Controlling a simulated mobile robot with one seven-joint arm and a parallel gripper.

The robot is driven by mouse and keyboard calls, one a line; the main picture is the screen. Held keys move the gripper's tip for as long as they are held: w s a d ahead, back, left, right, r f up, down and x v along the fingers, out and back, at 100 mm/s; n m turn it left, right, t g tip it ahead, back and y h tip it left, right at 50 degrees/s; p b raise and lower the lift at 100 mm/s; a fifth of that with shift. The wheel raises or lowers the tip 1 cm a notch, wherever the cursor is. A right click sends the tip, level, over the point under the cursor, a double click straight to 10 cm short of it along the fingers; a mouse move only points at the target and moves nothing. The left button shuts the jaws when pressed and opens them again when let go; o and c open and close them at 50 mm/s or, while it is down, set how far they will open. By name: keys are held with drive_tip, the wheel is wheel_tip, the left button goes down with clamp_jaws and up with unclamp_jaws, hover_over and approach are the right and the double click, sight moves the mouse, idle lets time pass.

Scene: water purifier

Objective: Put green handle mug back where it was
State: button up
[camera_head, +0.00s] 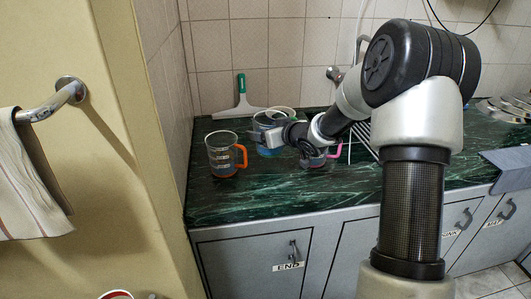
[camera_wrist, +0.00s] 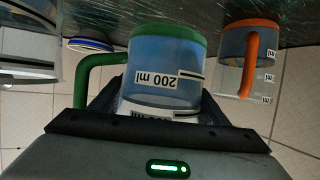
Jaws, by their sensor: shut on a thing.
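In the wrist view, which is upside down, the green handle mug (camera_wrist: 160,75) is clear, blue-tinted and marked 200 ml, with a green base. Its green handle (camera_wrist: 92,75) sticks out to the left. My gripper (camera_wrist: 160,110) is shut around the mug's body. In the head view my gripper (camera_head: 297,135) is over the counter, beside a clear bluish vessel (camera_head: 266,124). No green handle shows there, so I cannot tell surely whether that vessel is the held mug. Whether the mug touches the counter is unclear.
An orange-handled mug (camera_head: 221,157) stands left on the green marble counter (camera_head: 260,202); it also shows in the wrist view (camera_wrist: 236,58). A pink-handled mug (camera_head: 314,159) stands below my wrist. A squeegee (camera_head: 240,100) leans on the back wall. The counter's front strip is clear.

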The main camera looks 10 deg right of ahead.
drive_tip(key=shift+f+b, duration=0.9)
drive_tip(key=shift+f, duration=1.75)
drive_tip(key=shift+f, duration=0.1)
drive_tip(key=shift+f, duration=0.1)
drive_tip(key=o, duration=1.6)
drive_tip(key=shift+c, duration=0.2)
drive_tip(key=shift+s+d+r, duration=0.15)
drive_tip(key=shift+s+r, duration=0.1)
drive_tip(key=shift+r, duration=0.05)
drive_tip(key=p+v, duration=0.2)
drive_tip(key=v, duration=0.9)
drive_tip(key=shift+s+p, duration=0.2)
drive_tip(key=shift+p, duration=0.15)
